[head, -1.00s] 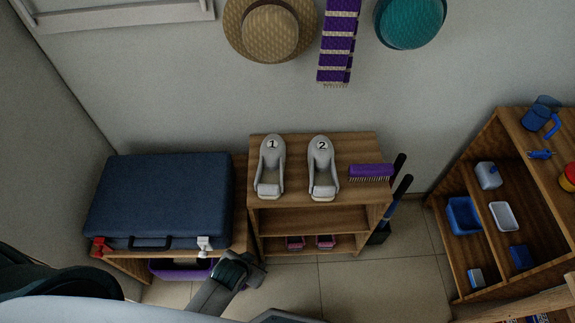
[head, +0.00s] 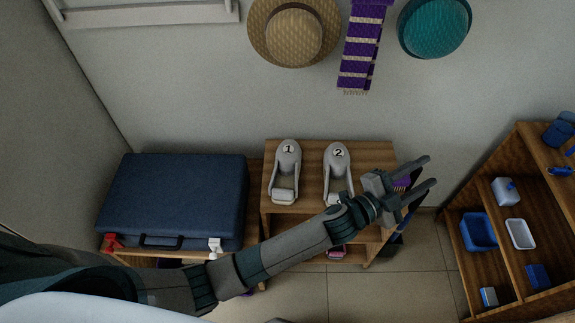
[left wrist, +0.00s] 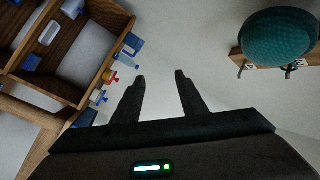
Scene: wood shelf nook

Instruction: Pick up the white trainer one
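Two white trainers stand side by side on top of the wooden shelf unit in the head view. The trainer marked 1 (head: 287,170) is on the left. The trainer marked 2 (head: 338,168) is on the right, with its near end close to my left arm. My left gripper (head: 428,173) is open and empty, to the right of both trainers, with its fingers pointing right, over the shelf's right end. In the left wrist view the open fingers (left wrist: 160,85) have nothing between them, and no trainer shows there. My right gripper is not in view.
A blue suitcase (head: 175,198) lies on a bench left of the shelf unit (head: 313,158). A purple brush (head: 401,183) is partly hidden behind my gripper. An open wooden shelf (head: 480,190) with blue containers stands at right. Hats and a scarf hang on the wall.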

